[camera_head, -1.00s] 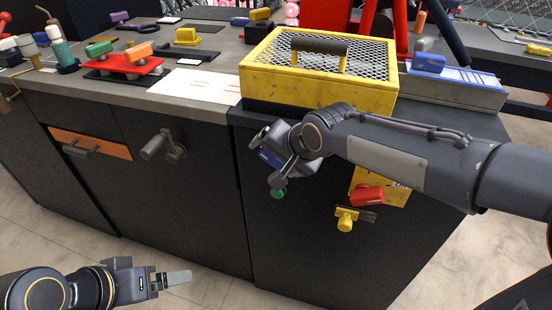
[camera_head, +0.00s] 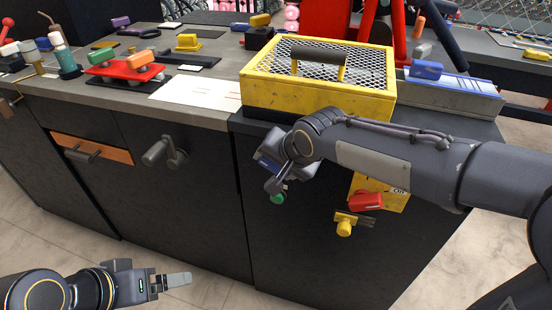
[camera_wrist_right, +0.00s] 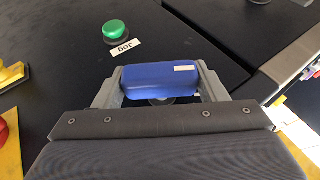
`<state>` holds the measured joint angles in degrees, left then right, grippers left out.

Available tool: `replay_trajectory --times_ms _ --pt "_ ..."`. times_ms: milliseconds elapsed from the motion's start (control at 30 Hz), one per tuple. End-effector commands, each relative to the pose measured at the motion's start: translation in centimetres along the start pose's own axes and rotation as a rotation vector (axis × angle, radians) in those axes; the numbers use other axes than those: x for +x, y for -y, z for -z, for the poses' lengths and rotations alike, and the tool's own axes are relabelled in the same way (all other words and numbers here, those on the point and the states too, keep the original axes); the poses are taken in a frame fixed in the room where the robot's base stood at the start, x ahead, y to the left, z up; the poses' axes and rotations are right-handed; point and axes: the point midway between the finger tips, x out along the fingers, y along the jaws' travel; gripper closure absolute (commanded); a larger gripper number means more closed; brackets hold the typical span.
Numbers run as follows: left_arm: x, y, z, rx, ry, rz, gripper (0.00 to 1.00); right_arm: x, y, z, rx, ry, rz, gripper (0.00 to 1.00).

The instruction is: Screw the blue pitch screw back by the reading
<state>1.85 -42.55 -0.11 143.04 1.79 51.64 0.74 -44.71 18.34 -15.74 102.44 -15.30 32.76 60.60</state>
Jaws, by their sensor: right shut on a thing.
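My right gripper (camera_wrist_right: 160,90) is at the dark front of the bench. In the right wrist view its two fingers sit on either side of a blue handle (camera_wrist_right: 160,75), which I take for the pitch screw's knob, and grip it. A grey round part shows under the handle. In the head view the blue handle (camera_head: 268,163) is mostly hidden by the gripper. A blue block (camera_head: 426,70) sits on a blue-and-white marked strip (camera_head: 458,80) at the bench's right end; its marks are too small to read. My left gripper (camera_head: 172,281) is low at the left, away from the bench.
A green button (camera_wrist_right: 115,31) with a "JOG" label is close to the right gripper. A red knob (camera_head: 367,201) and a yellow knob (camera_head: 345,228) are on the front to its right. A yellow mesh-topped box (camera_head: 300,98) stands above. The floor by the left gripper is clear.

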Motion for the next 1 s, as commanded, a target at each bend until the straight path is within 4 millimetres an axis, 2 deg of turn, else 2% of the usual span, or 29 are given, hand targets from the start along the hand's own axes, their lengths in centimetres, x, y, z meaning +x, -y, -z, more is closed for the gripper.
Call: replay_trajectory --times_ms 33,200,500,1000 --pt "-1.1 -0.5 0.5 0.0 0.0 0.0 0.11 -0.5 0.3 0.1 -0.015 0.002 -0.029 0.57" --pt "-3.0 -1.4 1.5 0.0 0.0 0.0 0.11 -0.5 0.5 0.1 -0.063 0.002 -0.142 0.57" --pt "-5.7 -2.6 2.9 0.0 0.0 0.0 0.11 -0.3 0.5 0.1 -0.155 0.001 -0.367 0.57" --pt "-7.8 -3.6 3.9 0.0 0.0 0.0 0.11 0.0 0.4 0.0 -0.242 0.0 -0.583 0.57"
